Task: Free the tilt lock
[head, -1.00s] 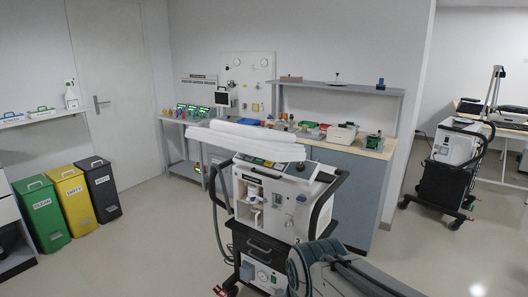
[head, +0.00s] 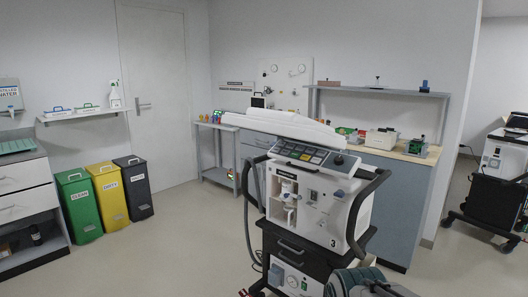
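A white ventilator (head: 318,212) marked 3 stands on a dark cart right of centre. Its sloped control panel (head: 300,153) has several keys and a dark round knob (head: 338,159) at the right end. A long white slab-like part (head: 285,126) extends above the panel and beyond its left side, tilted down to the right. A small round fitting (head: 311,195) is on the front face. I cannot tell which part is the tilt lock. My gripper is not recognisable in view. A ribbed grey-green object (head: 355,282) is cut off at the bottom edge; I cannot tell what it is.
Dark curved handles (head: 377,190) flank the ventilator's right side, and a grey hose (head: 247,205) hangs on its left. A workbench (head: 410,190) stands behind. Another ventilator (head: 497,165) is at far right. Green, yellow and black bins (head: 77,205) stand left. The floor (head: 170,255) between is clear.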

